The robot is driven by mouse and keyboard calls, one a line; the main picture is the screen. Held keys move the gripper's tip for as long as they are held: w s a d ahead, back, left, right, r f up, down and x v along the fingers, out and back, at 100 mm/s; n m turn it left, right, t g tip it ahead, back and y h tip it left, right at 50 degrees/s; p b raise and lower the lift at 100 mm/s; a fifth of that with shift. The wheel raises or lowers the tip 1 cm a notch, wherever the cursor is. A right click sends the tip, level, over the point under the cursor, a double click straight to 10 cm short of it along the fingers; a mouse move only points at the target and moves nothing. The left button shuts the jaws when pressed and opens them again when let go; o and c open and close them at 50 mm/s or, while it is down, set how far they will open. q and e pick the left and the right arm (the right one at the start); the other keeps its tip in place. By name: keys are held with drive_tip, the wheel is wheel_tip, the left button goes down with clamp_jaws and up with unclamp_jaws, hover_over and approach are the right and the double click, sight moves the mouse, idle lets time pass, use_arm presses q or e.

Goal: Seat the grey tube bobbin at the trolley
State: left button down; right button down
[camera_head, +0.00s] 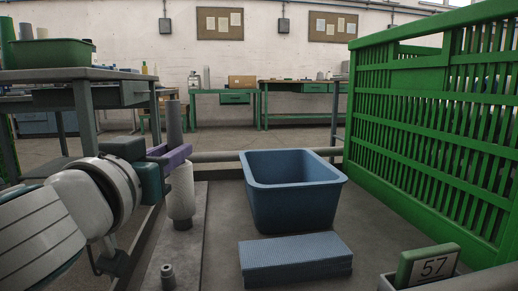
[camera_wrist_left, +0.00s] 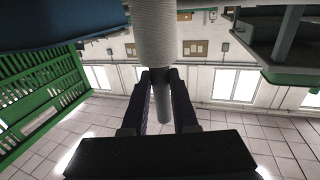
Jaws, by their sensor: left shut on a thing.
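The grey tube bobbin (camera_head: 181,192) is upright in the head view, with pale yarn wound on its lower part and bare grey tube (camera_head: 174,122) rising above. My left gripper (camera_head: 170,154) comes in from the left, its purple fingers shut on the tube just above the yarn. In the left wrist view the fingers (camera_wrist_left: 162,88) close around the tube and the wound yarn (camera_wrist_left: 152,35) shows beyond them. The bobbin's lower end is at a small dark base on the trolley's grey strip (camera_head: 190,255); I cannot tell whether it touches. A short empty peg (camera_head: 167,275) stands nearer.
A blue bin (camera_head: 292,200) and a blue textured block (camera_head: 295,259) stand to the right on the trolley deck. A green slatted crate wall (camera_head: 430,140) bounds the right side. A sign reading 57 (camera_head: 430,267) is at the front right. A workbench (camera_head: 70,74) stands at the left.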

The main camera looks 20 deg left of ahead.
use_arm(q)
drive_tip(key=c, duration=0.6)
unclamp_jaws()
drive_tip(key=shift+r, duration=0.15)
wheel_tip(320, 180, up, 20)
drive_tip(key=p, duration=1.2)
